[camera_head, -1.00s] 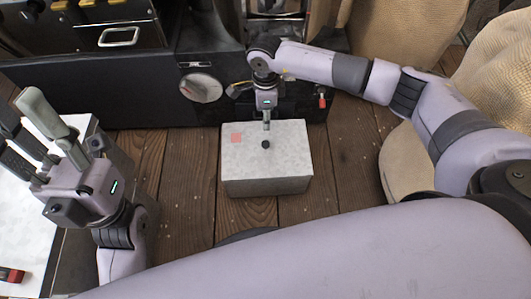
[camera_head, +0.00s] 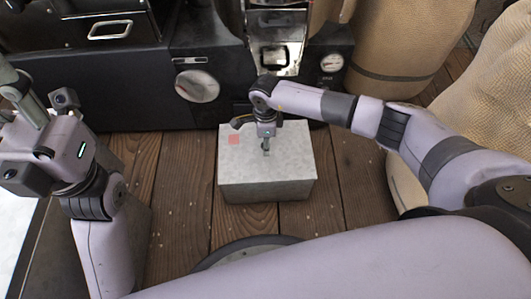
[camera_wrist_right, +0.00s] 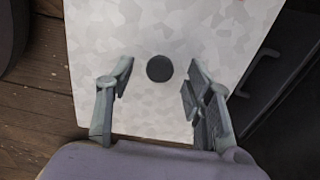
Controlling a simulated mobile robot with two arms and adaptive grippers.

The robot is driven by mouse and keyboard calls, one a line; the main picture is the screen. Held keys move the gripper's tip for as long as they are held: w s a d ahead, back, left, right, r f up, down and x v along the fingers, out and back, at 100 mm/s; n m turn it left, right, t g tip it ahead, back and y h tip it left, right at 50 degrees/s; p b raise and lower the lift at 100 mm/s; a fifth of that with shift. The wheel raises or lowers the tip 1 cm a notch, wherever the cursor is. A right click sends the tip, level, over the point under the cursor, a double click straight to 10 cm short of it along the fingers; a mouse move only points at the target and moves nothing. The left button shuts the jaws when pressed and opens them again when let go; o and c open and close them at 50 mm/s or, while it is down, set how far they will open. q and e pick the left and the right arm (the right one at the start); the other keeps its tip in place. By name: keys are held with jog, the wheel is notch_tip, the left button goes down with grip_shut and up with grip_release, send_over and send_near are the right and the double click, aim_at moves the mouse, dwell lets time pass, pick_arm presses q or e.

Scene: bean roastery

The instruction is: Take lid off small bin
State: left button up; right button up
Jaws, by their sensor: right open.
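The small bin (camera_head: 268,190) is a grey-white box on the plank floor, closed by a mottled pale lid (camera_head: 290,150) with a reddish square near its left back corner. In the right wrist view the lid (camera_wrist_right: 115,35) has a round dark knob (camera_wrist_right: 159,68) near its middle. My right gripper (camera_head: 266,148) is over the lid, and in the head view it hides the knob. In the wrist view my right gripper (camera_wrist_right: 158,88) is open, its fingers on either side of the knob and apart from it. My left gripper (camera_head: 22,105) is at the left edge, partly cut off, away from the bin.
A black machine (camera_head: 130,85) with a round dial stands behind the bin. Burlap sacks (camera_head: 415,35) stand at the back right and right. Bare plank floor (camera_head: 180,180) lies left of the bin. A white surface (camera_head: 15,215) is at the far left.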

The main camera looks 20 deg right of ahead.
notch_tip(320, 180, down, 2)
jog(key=shift+f+b, duration=0.2)
jog(key=shift+b, duration=0.15)
jog(key=shift+c, duration=0.5)
grip_shut()
jog(key=shift+r, duration=0.1)
